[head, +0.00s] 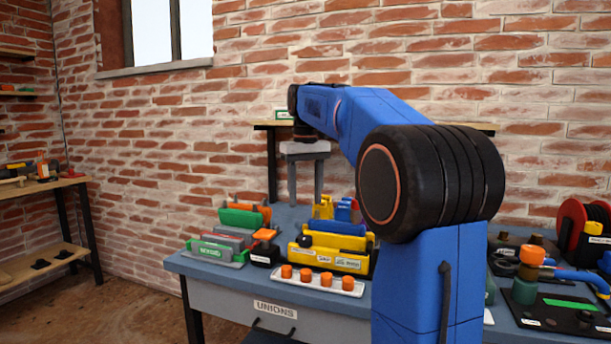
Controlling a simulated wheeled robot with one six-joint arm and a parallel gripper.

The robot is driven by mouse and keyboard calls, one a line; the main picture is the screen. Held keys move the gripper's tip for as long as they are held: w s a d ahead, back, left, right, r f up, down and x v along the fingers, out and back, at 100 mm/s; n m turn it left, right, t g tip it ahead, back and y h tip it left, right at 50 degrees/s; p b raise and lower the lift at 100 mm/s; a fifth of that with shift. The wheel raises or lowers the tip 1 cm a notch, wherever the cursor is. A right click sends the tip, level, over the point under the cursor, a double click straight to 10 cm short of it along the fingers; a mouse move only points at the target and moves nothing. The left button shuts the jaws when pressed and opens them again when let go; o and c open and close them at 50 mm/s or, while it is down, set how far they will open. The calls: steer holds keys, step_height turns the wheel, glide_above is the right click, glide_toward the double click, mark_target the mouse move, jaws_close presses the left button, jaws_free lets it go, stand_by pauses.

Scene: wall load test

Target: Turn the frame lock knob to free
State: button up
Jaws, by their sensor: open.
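My gripper (305,203) points down above the bench, its two grey fingers apart and nothing visible between them. A yellow block (340,262) stands on the bench below it, with small white labels on its front that are too small to read. A round black knob (304,241) sits at the left end of the yellow block, below my gripper and apart from it. I cannot tell whether this is the frame lock knob, nor which way it is set. My arm hides part of the bench to the right.
A white tray (318,284) with several orange-capped pieces lies at the front of the blue-grey bench (215,273). Green and grey blocks (218,250) and a black block with an orange top (264,248) stand left. A red reel (572,222) stands far right. A brick wall rises behind.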

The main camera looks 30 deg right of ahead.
step_height(320, 180, up, 6)
steer(key=shift+f, duration=0.1)
stand_by(0.6)
steer(key=s+a+f+t, duration=0.2)
steer(key=s+a+f, duration=0.95)
steer(key=s, duration=0.35)
steer(key=s+a+f+t, duration=0.1)
steer(key=s+a+f, duration=0.1)
steer(key=s+f, duration=0.5)
steer(key=s+a+f+n+t, duration=0.1)
steer(key=s+a+f, duration=0.1)
steer(key=s+f, duration=0.6)
step_height(320, 180, down, 6)
steer(key=shift+s+a+r+t, duration=0.1)
steer(key=shift+s+a+t, duration=0.05)
steer(key=shift+t, duration=0.25)
